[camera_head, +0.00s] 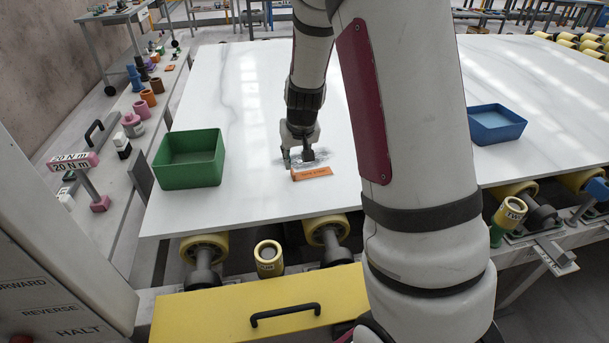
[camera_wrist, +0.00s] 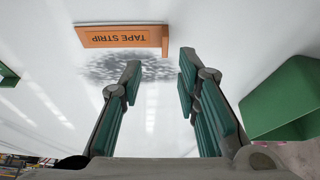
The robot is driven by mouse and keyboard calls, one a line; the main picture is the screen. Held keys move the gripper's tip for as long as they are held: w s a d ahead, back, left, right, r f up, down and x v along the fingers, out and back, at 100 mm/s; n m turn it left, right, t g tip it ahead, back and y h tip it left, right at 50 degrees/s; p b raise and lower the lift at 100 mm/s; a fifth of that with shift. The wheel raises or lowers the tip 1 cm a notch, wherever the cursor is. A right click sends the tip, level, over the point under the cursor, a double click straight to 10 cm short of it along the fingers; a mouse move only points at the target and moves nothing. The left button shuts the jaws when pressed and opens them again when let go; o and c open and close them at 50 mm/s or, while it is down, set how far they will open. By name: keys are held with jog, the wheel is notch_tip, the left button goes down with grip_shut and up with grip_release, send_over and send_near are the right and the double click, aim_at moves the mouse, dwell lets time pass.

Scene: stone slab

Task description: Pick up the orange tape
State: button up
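The orange tape (camera_head: 311,173) is a flat orange strip on the white stone slab, near the slab's front edge in the head view. In the wrist view the orange tape (camera_wrist: 122,38) reads "TAPE STRIP" upside down and lies beyond the fingertips, toward the upper left. My gripper (camera_head: 300,158) is low over the slab, just behind the tape in the head view. In the wrist view my gripper (camera_wrist: 160,75) has its two fingers well apart with nothing between them. A grey speckled patch (camera_wrist: 125,70) on the slab lies by the tape.
A green bin (camera_head: 188,160) stands on the slab to the left, and a blue bin (camera_head: 496,124) to the right. The green bin (camera_wrist: 285,100) is close to one finger's side in the wrist view. The white slab (camera_head: 240,90) is otherwise clear around the tape.

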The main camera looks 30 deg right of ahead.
aim_at(292, 170)
jog(key=shift+a+x, duration=0.15)
jog(key=shift+x, duration=1.4)
jog(key=shift+a+x, duration=0.2)
jog(key=shift+x, duration=1.4)
grip_shut()
